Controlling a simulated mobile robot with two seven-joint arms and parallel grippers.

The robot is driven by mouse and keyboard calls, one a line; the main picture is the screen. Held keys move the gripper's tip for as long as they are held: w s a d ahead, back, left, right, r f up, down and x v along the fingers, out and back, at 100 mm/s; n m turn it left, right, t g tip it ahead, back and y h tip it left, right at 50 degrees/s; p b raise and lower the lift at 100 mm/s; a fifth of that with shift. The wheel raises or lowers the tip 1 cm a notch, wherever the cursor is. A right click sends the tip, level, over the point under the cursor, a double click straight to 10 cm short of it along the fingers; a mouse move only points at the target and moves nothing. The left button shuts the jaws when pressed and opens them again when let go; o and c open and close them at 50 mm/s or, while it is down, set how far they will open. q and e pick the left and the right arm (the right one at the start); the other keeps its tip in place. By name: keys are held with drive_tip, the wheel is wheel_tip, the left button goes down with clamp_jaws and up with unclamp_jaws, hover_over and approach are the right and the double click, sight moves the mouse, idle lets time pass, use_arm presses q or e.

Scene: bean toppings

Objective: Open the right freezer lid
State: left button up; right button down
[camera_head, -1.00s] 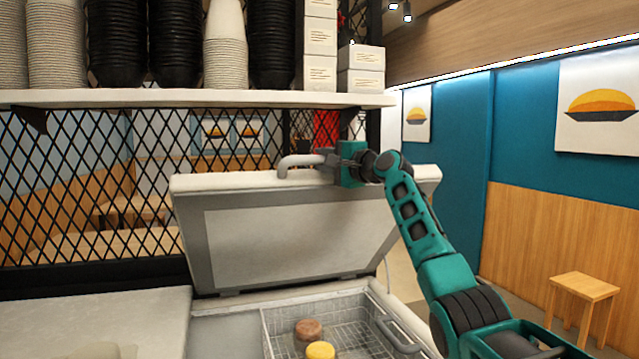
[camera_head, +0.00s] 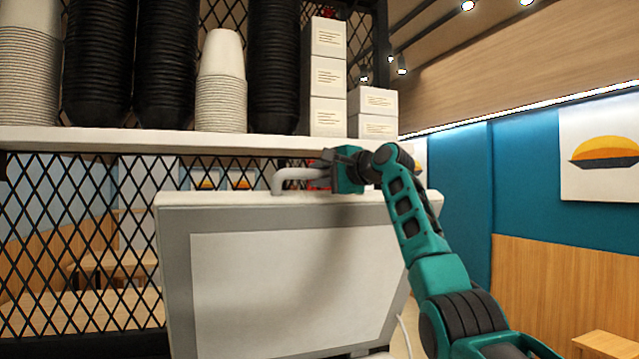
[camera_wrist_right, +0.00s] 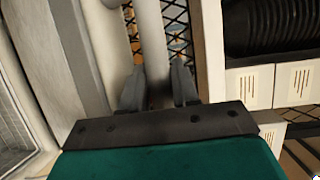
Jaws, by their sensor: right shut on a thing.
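The right freezer lid (camera_head: 290,290) stands raised, close to upright, with its pale inner panel facing me. Its grey handle (camera_head: 293,177) sticks up at the top edge. My right gripper (camera_head: 328,170) is at the top of the lid and shut on the handle. In the right wrist view the handle (camera_wrist_right: 152,45) runs between the two fingers (camera_wrist_right: 158,88). The freezer's inside is below the head view. My left gripper is not in view.
A white shelf (camera_head: 200,143) runs just above and behind the lid, with stacked cups (camera_head: 222,90) and white boxes (camera_head: 328,75) on it. A black mesh (camera_head: 80,230) stands behind the lid. Teal wall is at the right.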

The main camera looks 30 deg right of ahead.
drive_tip(key=shift+w, duration=0.15)
drive_tip(key=c, duration=0.9)
unclamp_jaws()
drive_tip(key=shift+s+d+r+b, duration=0.3)
drive_tip(key=shift+s+b, duration=0.35)
drive_tip(key=shift+s, duration=1.5)
drive_tip(key=shift+s+d+r+b, duration=0.1)
drive_tip(key=shift+s+d+b, duration=0.4)
drive_tip(key=shift+s, duration=1.6)
drive_tip(key=shift+s+d+r+b, duration=0.2)
drive_tip(key=shift+s+b, duration=0.55)
drive_tip(key=shift+s, duration=1.4)
